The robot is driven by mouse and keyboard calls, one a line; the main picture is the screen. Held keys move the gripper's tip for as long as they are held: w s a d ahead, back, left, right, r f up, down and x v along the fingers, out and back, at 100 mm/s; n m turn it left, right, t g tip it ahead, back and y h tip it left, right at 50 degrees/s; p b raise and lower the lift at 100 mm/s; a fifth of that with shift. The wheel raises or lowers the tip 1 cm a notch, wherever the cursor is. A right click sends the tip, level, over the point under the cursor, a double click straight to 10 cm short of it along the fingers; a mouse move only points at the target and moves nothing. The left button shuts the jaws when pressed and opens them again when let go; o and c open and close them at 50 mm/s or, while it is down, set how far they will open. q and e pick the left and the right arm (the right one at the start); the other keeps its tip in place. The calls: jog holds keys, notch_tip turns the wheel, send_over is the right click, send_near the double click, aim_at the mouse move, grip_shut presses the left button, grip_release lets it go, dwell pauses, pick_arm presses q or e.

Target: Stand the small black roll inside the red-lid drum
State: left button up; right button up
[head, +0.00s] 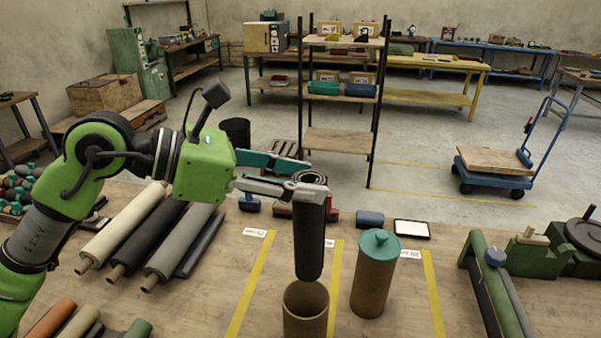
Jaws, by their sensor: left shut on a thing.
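The small black roll (309,240) hangs upright, its upper end in the jaws of my left gripper (307,184), which is shut on it. Below it stands an open cardboard drum (305,318) with no lid on it. The roll's lower end shows just above the drum's far rim; the exact gap and alignment are hard to judge. A second drum (373,285) to the right wears a teal lid (379,245). No red lid can be made out clearly; a reddish-brown thing (283,211) lies behind the roll, partly hidden. My right gripper is not in view.
Several larger rolls (155,235) lie on the table to the left, with more at the front left. Yellow tape strips (248,290) mark the table. A green fixture (495,280) stands at right. A blue block (369,219) and a white tablet (411,229) lie behind the lidded drum.

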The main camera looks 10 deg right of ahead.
pick_arm(q)
jog(key=shift+s+f, duration=0.1)
jog(key=shift+f, duration=0.35)
notch_tip(320, 180, down, 5)
jog(key=b, duration=0.2)
jog(key=shift+b, duration=0.3)
jog(key=b, duration=0.5)
send_over(299, 276)
jog(key=w, duration=0.2)
jog(key=f, duration=0.4)
jog(key=shift+s+d+f, duration=0.15)
jog(key=shift+s+f, duration=0.1)
jog(key=shift+f, duration=0.1)
notch_tip(299, 276, down, 3)
jog(key=shift+f+b, duration=0.1)
jog(key=shift+b, duration=1.15)
notch_tip(299, 276, down, 6)
jog(key=b, duration=0.5)
jog(key=shift+f+b, duration=0.75)
jog(key=shift+b, duration=0.2)
